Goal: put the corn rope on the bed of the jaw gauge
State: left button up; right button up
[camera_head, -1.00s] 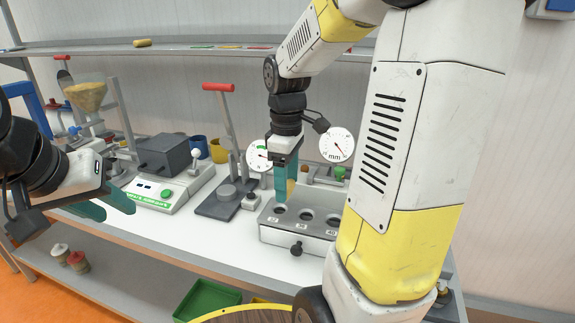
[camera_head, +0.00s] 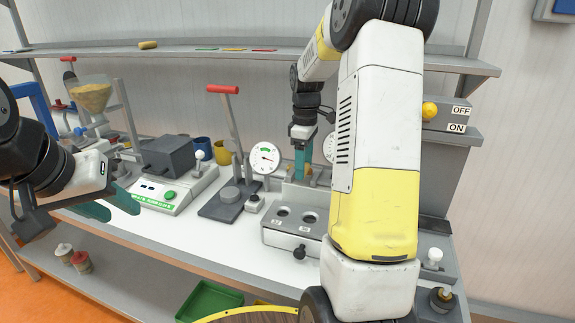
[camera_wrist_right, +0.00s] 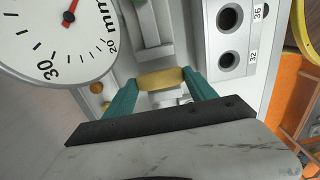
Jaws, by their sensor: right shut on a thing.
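In the right wrist view the corn rope (camera_wrist_right: 160,78) is a short yellow roll held crosswise between the teal fingers of my right gripper (camera_wrist_right: 161,92). In the head view this gripper (camera_head: 300,163) points down behind the grey block with holes. The jaw gauge's white dial marked mm (camera_wrist_right: 50,35) is large at the upper left of the wrist view; in the head view the dial (camera_head: 329,148) is partly hidden by my right arm. Pale grey metal parts lie close around the rope; I cannot tell whether it touches the bed. My left gripper (camera_head: 112,204) is at the far left, apart from these things.
The grey block with holes (camera_head: 290,238) stands in front of my right gripper. Another round dial (camera_head: 265,157) and a red-handled lever press (camera_head: 228,160) stand to its left. A grey scale (camera_head: 165,190) is further left. A shelf (camera_head: 250,53) runs above.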

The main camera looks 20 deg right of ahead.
jog(key=shift+f, duration=0.8)
jog(key=shift+f, duration=0.1)
jog(key=o, duration=0.9)
notch_tip(320, 180, up, 12)
jog(key=s+a+r+m+t, duration=0.4)
jog(key=s+a, duration=0.3)
jog(key=s, duration=0.4)
jog(key=s+a+f+m+t+y, duration=0.1)
jog(key=s+a+m, duration=0.2)
jog(key=s, duration=0.3)
jog(key=s+a+f+m+t+y, duration=0.1)
jog(key=s+a+m, duration=0.2)
jog(key=s, duration=0.4)
jog(key=shift+f, duration=0.3)
